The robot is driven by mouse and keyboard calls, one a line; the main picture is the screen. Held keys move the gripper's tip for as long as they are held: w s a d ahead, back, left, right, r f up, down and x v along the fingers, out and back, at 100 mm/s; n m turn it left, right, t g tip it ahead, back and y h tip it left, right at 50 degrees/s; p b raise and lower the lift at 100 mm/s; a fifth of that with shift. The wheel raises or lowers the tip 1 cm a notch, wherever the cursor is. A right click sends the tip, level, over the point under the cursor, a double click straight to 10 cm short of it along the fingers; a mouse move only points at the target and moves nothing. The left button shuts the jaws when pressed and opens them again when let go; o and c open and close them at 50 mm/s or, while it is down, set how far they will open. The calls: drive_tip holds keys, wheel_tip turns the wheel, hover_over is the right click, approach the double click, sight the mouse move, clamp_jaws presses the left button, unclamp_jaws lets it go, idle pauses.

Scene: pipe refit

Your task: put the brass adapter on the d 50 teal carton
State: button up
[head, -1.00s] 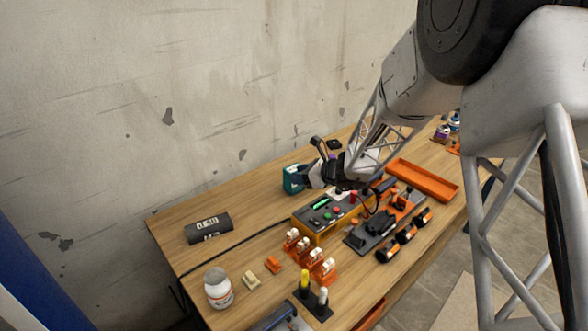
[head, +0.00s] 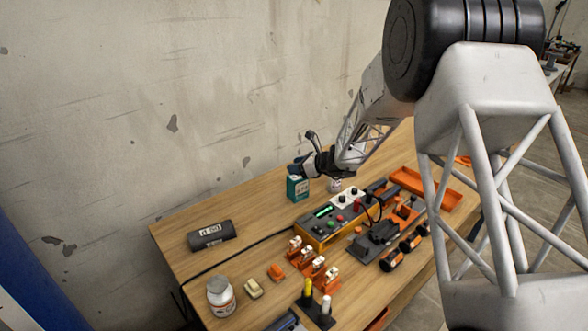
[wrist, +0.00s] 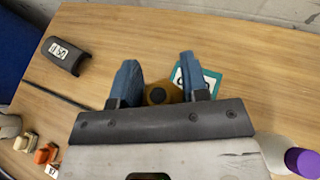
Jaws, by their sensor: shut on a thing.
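The teal carton (head: 298,189) stands upright on the table near the wall, left of the control box. It also shows in the wrist view (wrist: 212,83), partly behind the right finger, with a white label mostly covered. My gripper (wrist: 158,74) has its two blue fingers shut on the brass adapter (wrist: 161,94), a round brass piece with a dark hole. In the head view my gripper (head: 296,170) is at the height of the carton's top, close above it. I cannot tell whether the adapter touches the carton. The adapter is hidden in the head view.
A dark grey pipe piece (head: 211,235) with a white label lies at the left. The control box (head: 328,219), orange tray (head: 425,187) and clamp fixture (head: 376,240) stand to the right. A white jar (head: 221,296) is in front. Bare table lies left of the carton.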

drive_tip(key=shift+w+a+f, duration=0.1)
drive_tip(key=shift+w+a, duration=0.15)
drive_tip(key=shift+w, duration=0.5)
drive_tip(key=shift+w+a+f, duration=0.1)
drive_tip(key=shift+w+a, duration=0.1)
drive_tip(key=shift+w, duration=0.6)
drive_tip(key=shift+w+a, duration=0.25)
drive_tip(key=shift+w, duration=0.5)
drive_tip(key=shift+f, duration=0.1)
drive_tip(key=shift+f, duration=1.7)
drive_tip(key=shift+f, duration=0.1)
drive_tip(key=o, duration=1)
drive_tip(key=v, duration=1.2)
drive_tip(key=shift+r, duration=0.2)
